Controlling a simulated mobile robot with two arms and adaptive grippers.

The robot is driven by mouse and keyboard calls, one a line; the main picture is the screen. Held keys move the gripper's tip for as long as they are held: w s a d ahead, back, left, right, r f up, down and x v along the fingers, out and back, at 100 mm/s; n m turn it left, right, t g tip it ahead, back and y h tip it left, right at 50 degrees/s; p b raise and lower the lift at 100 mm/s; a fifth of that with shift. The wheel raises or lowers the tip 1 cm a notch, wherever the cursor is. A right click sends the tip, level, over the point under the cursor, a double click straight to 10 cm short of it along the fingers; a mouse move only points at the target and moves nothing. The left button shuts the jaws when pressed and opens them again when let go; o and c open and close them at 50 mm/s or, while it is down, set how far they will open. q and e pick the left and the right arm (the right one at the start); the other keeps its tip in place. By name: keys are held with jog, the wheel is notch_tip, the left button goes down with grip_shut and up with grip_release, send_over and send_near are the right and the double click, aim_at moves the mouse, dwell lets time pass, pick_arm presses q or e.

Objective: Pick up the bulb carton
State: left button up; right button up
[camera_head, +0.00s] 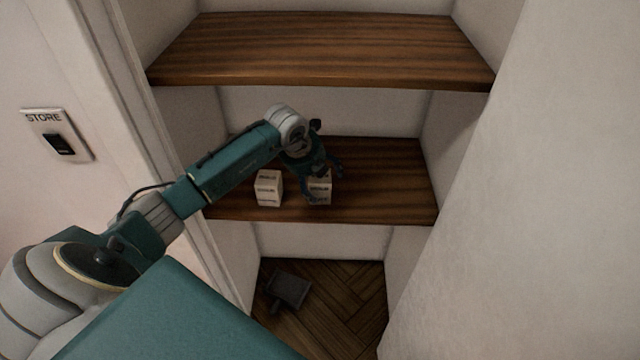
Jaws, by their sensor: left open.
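Two small white cartons with dark print stand upright on the middle wooden shelf (390,195). The left carton (269,188) stands clear of my gripper. The right carton (320,187) is partly hidden by my left gripper (324,184). The print is too small to tell which one is the bulb carton. My left gripper is open, with its fingers reaching down at the right carton; I cannot tell whether they touch it. My right gripper is not in view.
An empty upper shelf (320,45) lies above. Pale walls close in the alcove on both sides. A dark dustpan-like object (288,288) lies on the wooden floor below. A switch plate marked STORE (58,136) is on the left wall. The shelf's right part is clear.

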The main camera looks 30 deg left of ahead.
pick_arm(q)
jog(key=c, duration=1.2)
jog(key=shift+r+b, duration=0.4)
jog(key=shift+b+v, duration=0.9)
jog(key=shift+v, duration=0.25)
jog(key=shift+s+a+r+b, duration=0.1)
jog(key=shift+s+b, duration=1.1)
jog(key=shift+s, duration=1.65)
jog(key=shift+s+a+r+b, duration=0.1)
jog(key=shift+s+b, duration=1.05)
jog(key=shift+s, duration=1.7)
jog(key=shift+s+a+r+b, duration=0.15)
jog(key=shift+s+b, duration=1.05)
jog(key=shift+s, duration=1.65)
